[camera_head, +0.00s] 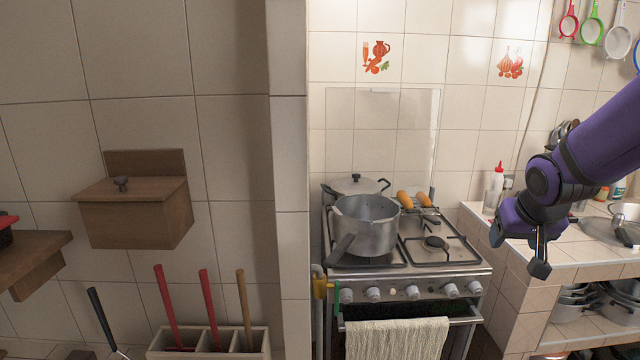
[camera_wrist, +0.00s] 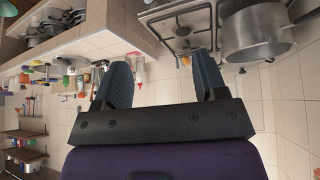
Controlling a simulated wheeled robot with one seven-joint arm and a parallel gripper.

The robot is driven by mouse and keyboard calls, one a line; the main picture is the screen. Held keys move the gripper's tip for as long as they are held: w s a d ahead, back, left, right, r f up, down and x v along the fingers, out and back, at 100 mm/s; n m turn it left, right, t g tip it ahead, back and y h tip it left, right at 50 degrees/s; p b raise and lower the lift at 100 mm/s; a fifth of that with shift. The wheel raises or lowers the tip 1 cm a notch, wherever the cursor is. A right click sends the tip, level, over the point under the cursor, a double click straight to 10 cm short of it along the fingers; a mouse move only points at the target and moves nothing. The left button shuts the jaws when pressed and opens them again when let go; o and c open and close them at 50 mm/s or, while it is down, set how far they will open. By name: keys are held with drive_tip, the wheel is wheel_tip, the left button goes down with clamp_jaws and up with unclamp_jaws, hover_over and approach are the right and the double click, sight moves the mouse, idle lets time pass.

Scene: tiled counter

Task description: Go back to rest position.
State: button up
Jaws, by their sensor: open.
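My gripper (camera_head: 537,256) hangs in the air at the right of the head view, at the end of my purple arm, in front of the tiled counter (camera_head: 592,246). In the wrist view my gripper (camera_wrist: 162,82) shows two dark blue fingers spread apart with nothing between them. The stove (camera_head: 410,290) stands to its left in the head view. A large metal pot (camera_head: 366,228) sits on the stove; it also shows in the wrist view (camera_wrist: 256,32), apart from the fingers.
A lidded pot (camera_head: 356,186) stands behind the large pot. A cloth (camera_head: 396,339) hangs on the oven front. A white bottle with a red cap (camera_head: 496,186) stands on the counter. A wooden box (camera_head: 135,210) hangs on the left wall. Strainers (camera_head: 592,28) hang upper right.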

drive_tip(key=s+a+r, duration=0.2)
drive_tip(key=s+r, duration=0.1)
drive_tip(key=s, duration=0.4)
drive_tip(key=s+a+r+n+y, duration=0.1)
drive_tip(key=s+a+r, duration=0.1)
drive_tip(key=s, duration=0.5)
drive_tip(key=s+a+r+n+g, duration=0.1)
drive_tip(key=s+a+r, duration=0.1)
drive_tip(key=s+r, duration=0.3)
drive_tip(key=s, duration=0.2)
drive_tip(key=shift+s+y, duration=0.3)
drive_tip(key=shift+y, duration=0.1)
drive_tip(key=shift+a+r, duration=0.1)
